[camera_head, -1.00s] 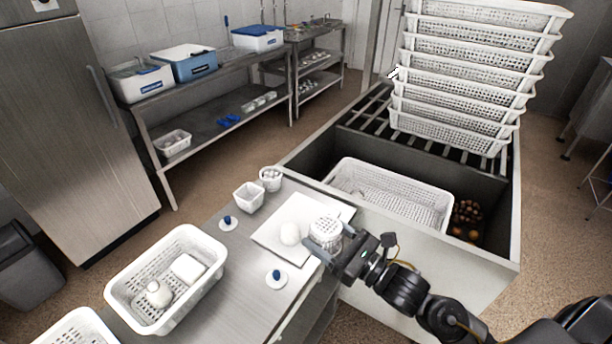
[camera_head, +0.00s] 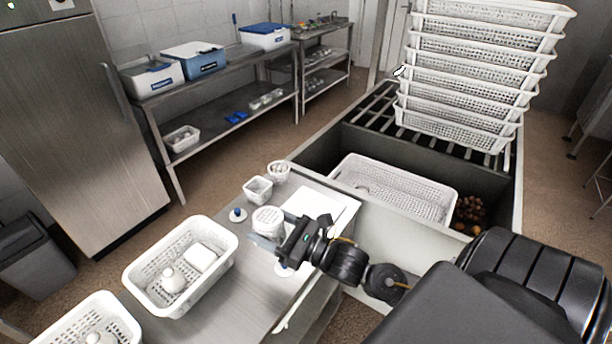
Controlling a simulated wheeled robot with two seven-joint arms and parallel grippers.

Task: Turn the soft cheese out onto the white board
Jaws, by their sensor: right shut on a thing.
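The white board (camera_head: 330,204) lies flat on the steel table. My right gripper (camera_head: 264,232) is shut on a small white perforated mould (camera_head: 267,219) and holds it at the board's left edge. I cannot tell whether the mould touches the table or hangs above it. The round white cheese that lay on the board earlier is not visible now; my gripper covers that spot. My left gripper is not in view.
Two small white pots (camera_head: 258,189) stand behind the mould, with a blue-knobbed lid (camera_head: 238,214) to its left. A white basket (camera_head: 180,268) with white items stands at the left. A sunken bin holds another basket (camera_head: 395,187) beyond the board. Stacked baskets (camera_head: 478,75) stand behind.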

